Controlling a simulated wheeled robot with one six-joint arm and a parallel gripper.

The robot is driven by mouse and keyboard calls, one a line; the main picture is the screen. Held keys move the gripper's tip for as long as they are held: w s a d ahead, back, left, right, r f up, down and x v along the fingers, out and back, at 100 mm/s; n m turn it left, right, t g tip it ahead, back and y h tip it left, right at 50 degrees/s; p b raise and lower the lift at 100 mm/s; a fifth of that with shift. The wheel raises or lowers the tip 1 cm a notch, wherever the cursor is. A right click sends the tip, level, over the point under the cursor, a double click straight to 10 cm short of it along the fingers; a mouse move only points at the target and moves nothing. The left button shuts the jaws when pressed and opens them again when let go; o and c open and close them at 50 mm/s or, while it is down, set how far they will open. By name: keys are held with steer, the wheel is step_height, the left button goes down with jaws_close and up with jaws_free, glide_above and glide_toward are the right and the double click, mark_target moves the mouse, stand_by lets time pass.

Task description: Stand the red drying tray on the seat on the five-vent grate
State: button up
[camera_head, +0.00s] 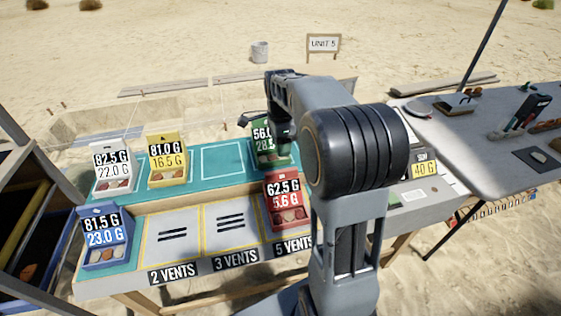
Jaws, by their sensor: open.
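The red drying tray (284,196) stands upright at the five-vent place, just behind the "5 VENTS" label (293,244). Its card reads 62.5 G and 5.6 G, and several small pieces lie in its front. It covers most of the five-vent grate, and my arm hides the right side there, so I cannot tell how exactly it sits on the seat. My gripper (282,140) is open, behind and above the red tray, close to the green tray (262,150) on the back row. The fingertips are small and dark, and I cannot tell whether they touch the green tray.
A white tray (112,167) and a yellow tray (167,161) stand on the teal back row, with an empty outlined place (223,160) beside them. A blue tray (105,238) stands front left. The two-vent grate (172,236) and three-vent grate (230,226) are bare.

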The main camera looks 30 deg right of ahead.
steer(key=s+a+f+n+t, duration=0.1)
steer(key=s+a+n, duration=0.3)
steer(key=s+n, duration=0.4)
steer(key=s+a+f+n+t, duration=0.1)
steer(key=s+a+n+t, duration=0.1)
steer(key=s+a+n, duration=0.3)
steer(key=s+n, duration=0.3)
steer(key=n, duration=0.4)
steer(key=shift+s+a+t, duration=0.25)
steer(key=shift+a+t, duration=0.05)
steer(key=shift+t, duration=0.1)
steer(key=shift+f, duration=0.1)
step_height(320, 180, up, 5)
steer(key=p, duration=0.4)
